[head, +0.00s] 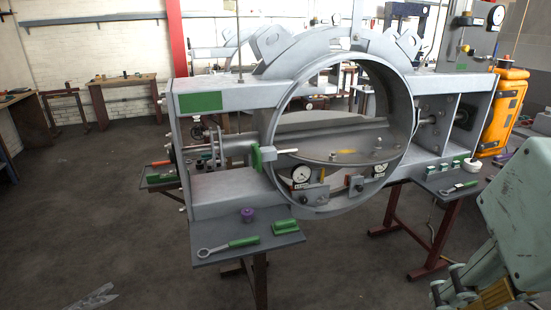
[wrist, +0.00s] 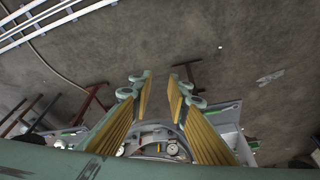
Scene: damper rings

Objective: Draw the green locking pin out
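A green handle (head: 257,158), which looks like the locking pin, stands upright at the left edge of the big grey ring (head: 408,105) in the head view. A pale part beside it reaches right into the ring's opening. My gripper (head: 452,286) is at the bottom right of the head view, well apart from the handle. In the wrist view my gripper (wrist: 160,84) has its two yellow-padded fingers spread, with nothing between them. Part of the ring frame (wrist: 158,130) shows between them; I cannot make out the pin there.
A right shelf (head: 430,185) holds more tools. The floor at front left is mostly clear.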

